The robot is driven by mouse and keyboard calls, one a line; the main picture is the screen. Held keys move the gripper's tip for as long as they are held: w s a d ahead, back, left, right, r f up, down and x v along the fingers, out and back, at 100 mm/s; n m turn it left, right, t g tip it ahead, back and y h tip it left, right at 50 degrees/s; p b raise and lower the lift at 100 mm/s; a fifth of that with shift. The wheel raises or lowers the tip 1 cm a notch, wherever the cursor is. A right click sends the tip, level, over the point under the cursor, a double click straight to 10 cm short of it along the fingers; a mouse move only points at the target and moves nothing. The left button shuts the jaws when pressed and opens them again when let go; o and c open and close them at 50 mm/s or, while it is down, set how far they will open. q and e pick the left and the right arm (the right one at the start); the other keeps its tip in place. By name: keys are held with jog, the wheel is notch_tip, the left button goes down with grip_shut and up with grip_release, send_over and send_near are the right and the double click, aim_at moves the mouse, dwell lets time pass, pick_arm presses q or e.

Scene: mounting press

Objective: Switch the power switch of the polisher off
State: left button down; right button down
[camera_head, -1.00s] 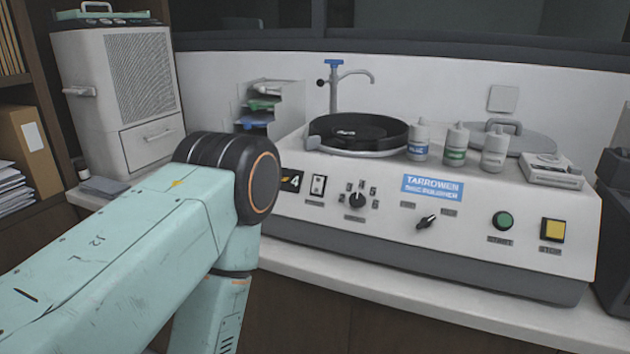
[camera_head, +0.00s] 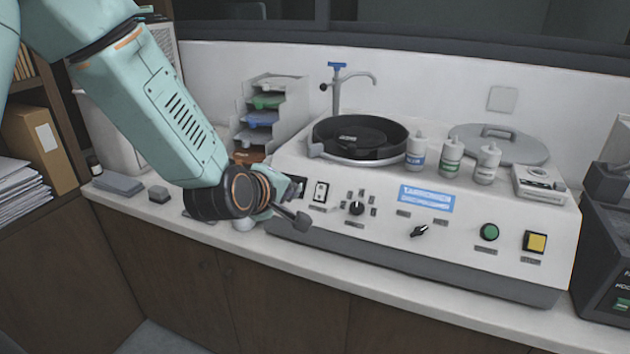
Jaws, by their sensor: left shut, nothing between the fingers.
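The polisher (camera_head: 300,228) is a white console with a sloped front panel on the counter. Its power switch (camera_head: 320,192) looks like the small white rocker with a dark part near the left end of the panel. Its exact position is too small to tell. My left gripper (camera_head: 303,222) is shut and empty, low in front of the panel's left end, just below and left of the switch and apart from it. My left wrist hides part of the polisher's left corner. My right gripper is out of view.
Along the panel are a black rotary knob (camera_head: 356,208), a black selector (camera_head: 419,231), a green button (camera_head: 489,232) and a yellow button (camera_head: 536,242). Bottles (camera_head: 451,158) stand on top beside the bowl (camera_head: 360,137). A dark device (camera_head: 606,240) stands at the right.

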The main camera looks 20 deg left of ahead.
aim_at(320, 188)
pick_arm(q)
jog(key=n, duration=0.3)
jog(key=shift+w+n, duration=0.3)
jog(key=shift+w, duration=0.1)
jog(key=shift+s, duration=0.15)
jog(key=x, duration=1.4)
